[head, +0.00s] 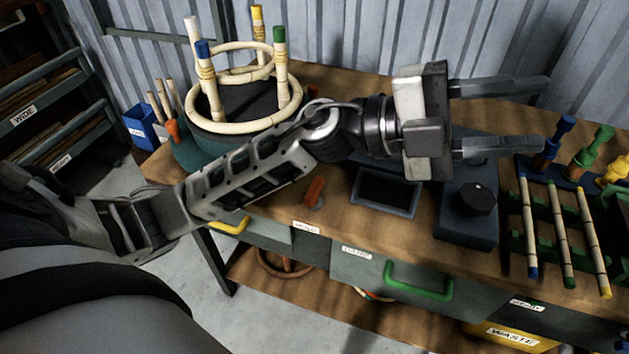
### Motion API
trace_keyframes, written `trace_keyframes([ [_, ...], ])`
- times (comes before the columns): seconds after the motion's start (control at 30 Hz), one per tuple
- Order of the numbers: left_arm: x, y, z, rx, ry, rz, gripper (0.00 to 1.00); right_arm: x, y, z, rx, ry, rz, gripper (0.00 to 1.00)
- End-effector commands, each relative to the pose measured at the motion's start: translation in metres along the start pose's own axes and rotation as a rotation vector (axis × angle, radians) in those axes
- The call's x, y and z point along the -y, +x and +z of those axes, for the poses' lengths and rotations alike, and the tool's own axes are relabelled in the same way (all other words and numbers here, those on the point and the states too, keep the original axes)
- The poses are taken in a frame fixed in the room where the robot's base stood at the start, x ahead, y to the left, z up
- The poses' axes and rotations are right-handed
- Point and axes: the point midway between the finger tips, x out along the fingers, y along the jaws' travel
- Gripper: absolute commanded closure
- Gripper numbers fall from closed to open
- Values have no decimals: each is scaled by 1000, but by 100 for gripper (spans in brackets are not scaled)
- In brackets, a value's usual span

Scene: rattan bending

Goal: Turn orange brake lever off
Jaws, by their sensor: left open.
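A short orange lever (315,190) stands on the wooden bench, between the round jig and a dark flat screen. A second small orange handle (173,130) shows at the left side of the jig's teal base (190,153). I cannot tell from this view which is the brake lever. My left gripper (541,116) is open and empty, with its two fingers apart and pointing right. It is over the right part of the bench, well right of both orange parts. My left forearm crosses in front of the jig's lower part. My right gripper is not in view.
The round jig holds rattan rings (245,127) and upright capped posts. A dark screen (386,192) and a black knob (476,199) on a box lie below my gripper. Colour-tipped rattan sticks (560,238) rest on a rack at right. Drawers with a green handle (418,281) are in front.

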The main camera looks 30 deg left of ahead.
Motion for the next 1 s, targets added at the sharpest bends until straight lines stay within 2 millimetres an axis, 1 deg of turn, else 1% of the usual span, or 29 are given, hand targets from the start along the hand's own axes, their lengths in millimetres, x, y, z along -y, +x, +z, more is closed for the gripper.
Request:
trace_keyframes([
  [0.03,-17,0,-6,-102,81,177,58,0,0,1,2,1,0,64],
  [0.07,-30,-4,-8,-153,117,289,58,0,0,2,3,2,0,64],
  [0.1,-47,-15,-6,-206,161,447,58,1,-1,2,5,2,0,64],
  [0.13,-58,-26,-2,-233,188,569,58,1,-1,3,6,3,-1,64],
  [0.17,-68,-40,5,-249,211,695,58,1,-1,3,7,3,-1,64],
  [0.2,-77,-61,16,-255,235,862,58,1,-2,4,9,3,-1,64],
  [0.23,-80,-78,26,-247,247,983,58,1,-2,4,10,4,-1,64],
  [0.27,-81,-97,36,-231,252,1102,58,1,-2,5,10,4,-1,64],
  [0.3,-79,-121,50,-197,254,1250,58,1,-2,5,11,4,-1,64],
  [0.37,-68,-156,68,-130,245,1446,58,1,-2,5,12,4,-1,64],
  [0.4,-59,-177,76,-80,233,1556,58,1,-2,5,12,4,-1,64],
  [0.5,-34,-218,91,42,192,1761,58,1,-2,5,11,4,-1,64],
  [0.6,-17,-241,96,123,156,1874,58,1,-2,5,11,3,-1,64],
  [0.7,-14,-252,97,154,139,1918,58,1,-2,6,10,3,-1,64],
  [0.77,-18,-255,98,157,135,1924,58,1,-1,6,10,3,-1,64],
  [0.83,-28,-258,99,154,134,1923,58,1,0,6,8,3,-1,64],
  [0.97,-51,-266,103,151,133,1923,58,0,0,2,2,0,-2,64],
  [1.0,-59,-270,104,150,133,1923,58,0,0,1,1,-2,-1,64],
])
